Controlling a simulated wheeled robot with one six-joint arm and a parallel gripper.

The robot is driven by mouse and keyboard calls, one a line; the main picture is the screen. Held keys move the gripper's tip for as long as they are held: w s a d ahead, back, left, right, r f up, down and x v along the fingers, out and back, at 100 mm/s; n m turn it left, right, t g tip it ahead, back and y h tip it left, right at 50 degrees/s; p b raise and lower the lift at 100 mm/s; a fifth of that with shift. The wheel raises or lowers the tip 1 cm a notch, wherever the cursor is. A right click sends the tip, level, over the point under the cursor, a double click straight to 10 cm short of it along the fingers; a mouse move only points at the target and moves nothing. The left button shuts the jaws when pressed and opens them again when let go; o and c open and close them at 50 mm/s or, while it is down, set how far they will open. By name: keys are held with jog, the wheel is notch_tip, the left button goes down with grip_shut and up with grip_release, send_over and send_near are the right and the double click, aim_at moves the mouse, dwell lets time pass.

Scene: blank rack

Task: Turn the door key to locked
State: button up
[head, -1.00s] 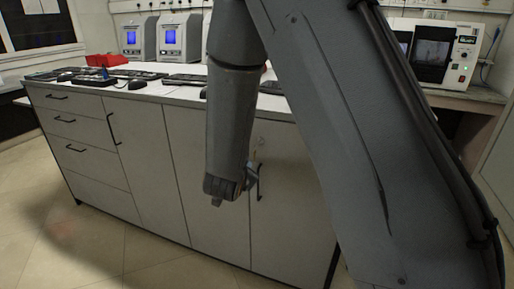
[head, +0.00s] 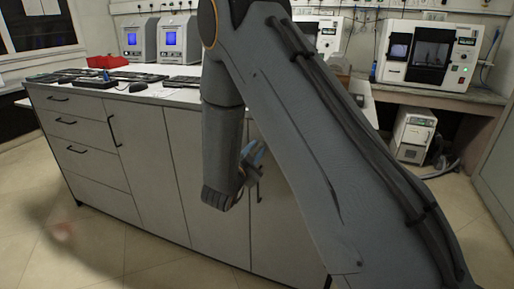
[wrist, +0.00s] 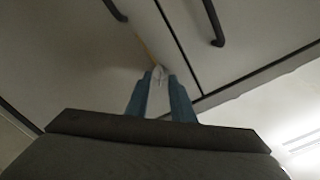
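My gripper (head: 256,156) is low in front of the grey cabinet doors in the head view, beside a dark door handle (head: 259,188). In the wrist view my gripper (wrist: 160,76) has its two blue fingers apart, pointing at the cabinet front. A small pale thing, perhaps the door key (wrist: 158,79), shows between the fingertips near the door seam. I cannot tell whether the fingers touch it, nor which way it is turned. My arm and fingers hide the key in the head view.
Two dark handles show in the wrist view, one upper left (wrist: 115,10) and one upper right (wrist: 214,24). The cabinet (head: 150,165) carries a white worktop with keyboards and a red box (head: 104,62). Open tiled floor lies in front.

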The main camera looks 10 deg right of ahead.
jog(key=shift+w+d, duration=0.2)
jog(key=shift+w, duration=0.1)
grip_shut()
jog(key=shift+a+n+p, duration=0.1)
jog(key=shift+n+p, duration=1.15)
jog(key=shift+n, duration=2.55)
jog(key=shift+w, duration=0.1)
jog(key=shift+c, duration=2.2)
grip_release()
